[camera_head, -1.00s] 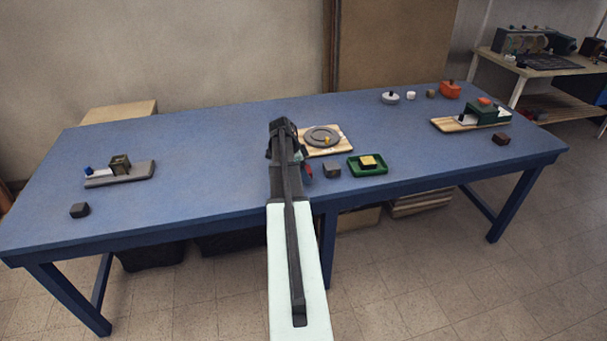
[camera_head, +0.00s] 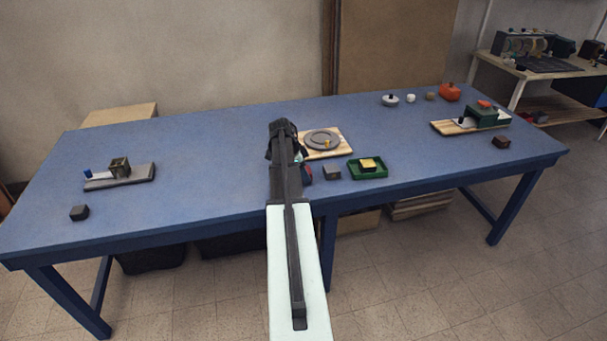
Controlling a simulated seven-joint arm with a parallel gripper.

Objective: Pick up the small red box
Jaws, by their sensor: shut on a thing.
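A small red box (camera_head: 308,172) shows only in part at the right edge of my arm, near the front middle of the blue table. My arm hides the rest of it. My gripper (camera_head: 291,150) is at the far end of the arm, low over the table. Its fingertips are mostly hidden behind my own arm. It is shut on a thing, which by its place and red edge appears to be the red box. I cannot tell whether the box touches the table.
A dark grey block (camera_head: 332,173) and a green tray (camera_head: 382,173) with a yellow block (camera_head: 368,164) stand close on the right. Behind is a wooden board (camera_head: 343,148) with a grey disc (camera_head: 322,138).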

